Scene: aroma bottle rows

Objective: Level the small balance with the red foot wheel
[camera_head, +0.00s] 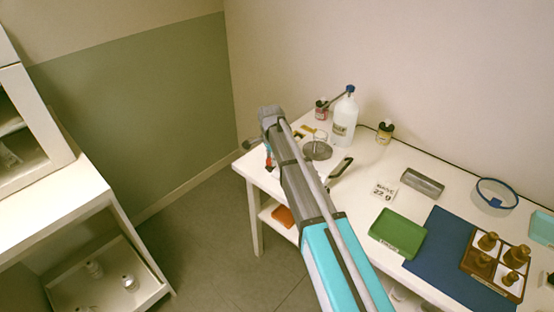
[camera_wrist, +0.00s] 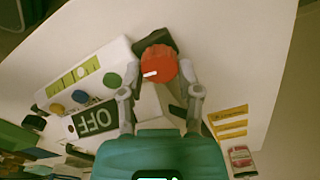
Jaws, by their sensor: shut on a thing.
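In the wrist view the red foot wheel (camera_wrist: 158,62), with a white mark on it, sits between the fingertips of my gripper (camera_wrist: 160,70). The fingers are closed on its two sides. The small balance (camera_wrist: 117,57) has a white body, with a display reading OFF (camera_wrist: 97,121), a green round knob (camera_wrist: 112,80) and a blue one (camera_wrist: 80,96). A yellow-green strip (camera_wrist: 75,80) lies on the body; I cannot read a bubble in it. In the head view my arm hides most of the balance; its round grey pan (camera_head: 317,151) shows beside the arm.
A yellow card (camera_wrist: 230,122) lies right of my gripper in the wrist view. In the head view a white bottle (camera_head: 344,122) and small jars (camera_head: 384,132) stand behind. A green tray (camera_head: 397,234), a blue mat (camera_head: 440,250) and a brown bottle rack (camera_head: 482,262) lie to the right.

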